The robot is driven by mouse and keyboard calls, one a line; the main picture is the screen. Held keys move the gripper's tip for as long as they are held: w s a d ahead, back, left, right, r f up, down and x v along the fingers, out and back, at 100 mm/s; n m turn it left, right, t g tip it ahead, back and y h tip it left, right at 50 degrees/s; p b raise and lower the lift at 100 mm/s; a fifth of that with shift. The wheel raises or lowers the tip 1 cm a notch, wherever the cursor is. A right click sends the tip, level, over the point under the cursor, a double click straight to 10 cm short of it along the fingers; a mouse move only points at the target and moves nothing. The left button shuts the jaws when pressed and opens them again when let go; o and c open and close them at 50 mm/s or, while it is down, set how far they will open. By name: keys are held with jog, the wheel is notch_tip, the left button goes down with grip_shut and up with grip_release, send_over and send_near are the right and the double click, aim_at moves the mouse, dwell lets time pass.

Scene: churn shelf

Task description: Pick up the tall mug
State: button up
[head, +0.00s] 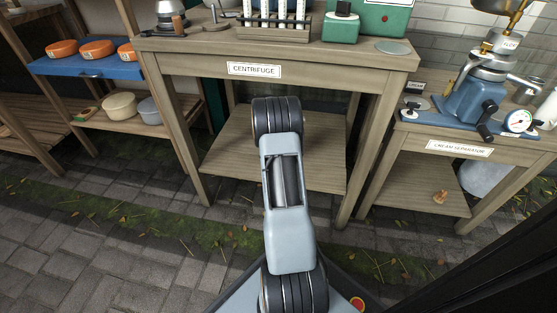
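I cannot make out a tall mug in the head view. My arm reaches forward in the middle of the picture, towards the centrifuge table (318,62), and its links hide part of that table's lower shelf. My gripper is not visible, so its opening and whatever it may hold cannot be seen.
The centrifuge table carries a tube rack (274,27) and a green box (341,24). Its lower shelf (235,160) looks bare where visible. The cream separator table (470,140) stands right, with a blue-based machine (477,95). Left shelves hold orange rounds (97,49) and bowls (119,105).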

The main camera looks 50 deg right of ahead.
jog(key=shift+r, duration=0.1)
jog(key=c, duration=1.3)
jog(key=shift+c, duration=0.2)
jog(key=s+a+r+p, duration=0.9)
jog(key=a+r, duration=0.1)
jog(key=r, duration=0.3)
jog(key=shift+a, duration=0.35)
